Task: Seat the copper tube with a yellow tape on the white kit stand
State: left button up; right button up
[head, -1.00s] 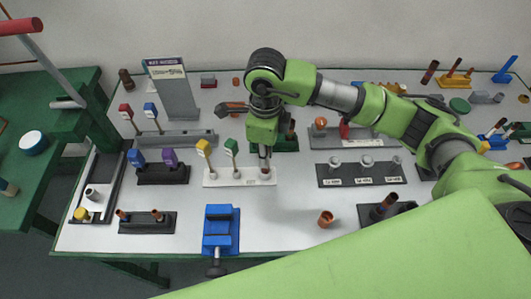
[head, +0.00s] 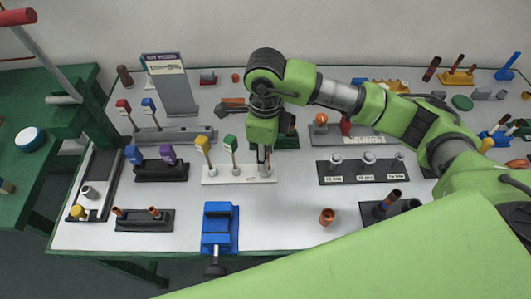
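The white kit stand (head: 222,181) lies at the middle of the table. A yellow-tagged piece (head: 203,146) and a green-tagged piece (head: 230,144) stand upright in its left and middle parts. My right gripper (head: 264,165) points down over the stand's right end, with its tips very close to the stand. Its fingers look close together, but whether a tube is between them is too small to tell. I cannot make out a copper tube with yellow tape for certain. My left gripper is out of view.
A blue vise (head: 219,228) stands in front of the white stand. A copper cup (head: 327,217) and a dark stand with labelled fittings (head: 362,175) are to the right. A dark block with blue and purple tags (head: 162,172) is to the left. White table is bare between vise and cup.

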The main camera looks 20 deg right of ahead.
jog(key=shift+r, duration=0.2)
notch_tip(320, 180, up, 12)
jog(key=shift+f, duration=0.15)
dwell(0.5)
